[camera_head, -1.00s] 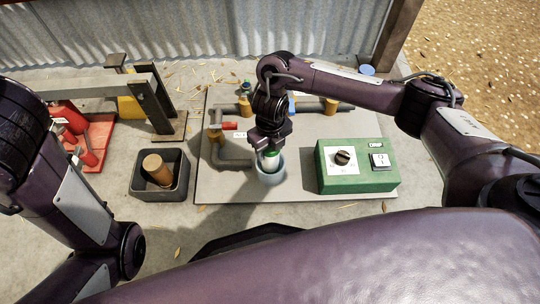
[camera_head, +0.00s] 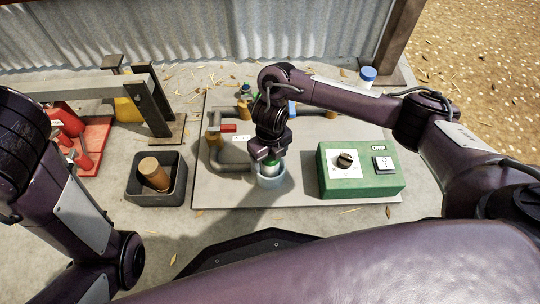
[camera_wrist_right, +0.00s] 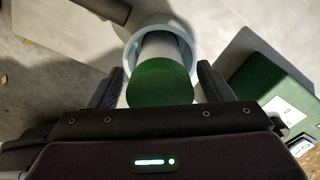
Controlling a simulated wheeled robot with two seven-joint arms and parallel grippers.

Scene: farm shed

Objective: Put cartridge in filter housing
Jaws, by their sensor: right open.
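The filter housing (camera_head: 271,183) is a pale blue-grey round cup on the grey board, in the middle of the head view; its rim also shows in the right wrist view (camera_wrist_right: 133,52). The cartridge (camera_wrist_right: 160,84) is white with a green end cap and stands inside the housing, its green top above the rim; in the head view it shows below my right gripper (camera_head: 268,160). My right gripper is open, with one finger on each side of the green cap and gaps visible between. How deep the cartridge sits is hidden. My left gripper is out of view; only my left arm shows.
A green control box (camera_head: 360,178) with a knob stands right of the housing. A dark bin (camera_head: 141,190) holding a brown cylinder (camera_head: 154,174) stands at left. Pipes and a red-handled valve (camera_head: 229,128) lie behind the housing. Red equipment (camera_head: 68,122) stands far left.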

